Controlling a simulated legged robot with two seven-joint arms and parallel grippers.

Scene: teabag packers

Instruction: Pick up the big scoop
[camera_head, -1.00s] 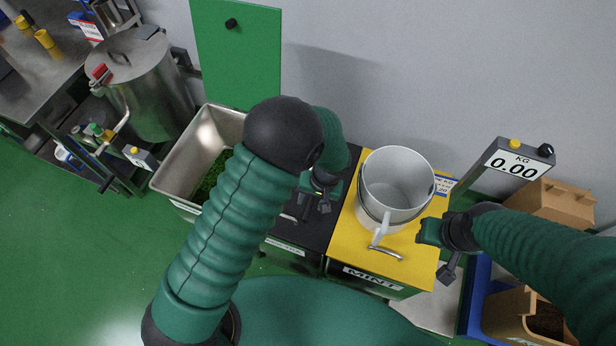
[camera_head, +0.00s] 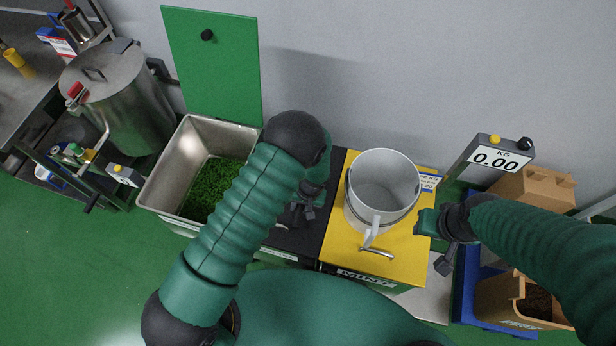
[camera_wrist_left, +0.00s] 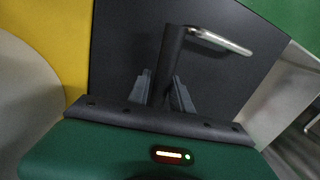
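A big white pot-like vessel with a side handle (camera_head: 382,190) stands upright on the yellow lid marked MINT (camera_head: 335,243); it looks like the big scoop. Its handle points toward me. My right gripper (camera_head: 428,222) is just right of it, apart from its handle; its finger opening is not clear. My left gripper (camera_head: 302,212) is over the black lid (camera_head: 290,238), left of the vessel. In the left wrist view its two fingers (camera_wrist_left: 162,92) stand apart, with a dark bar seen between them and a metal handle (camera_wrist_left: 220,41) beyond. No held object shows.
An open metal bin of green leaves (camera_head: 152,192) is at left, with its raised green lid (camera_head: 215,80) behind. A steel drum (camera_head: 120,100) stands farther left. A scale display (camera_head: 500,160) and brown container (camera_head: 505,300) are at right. The wall closes the back.

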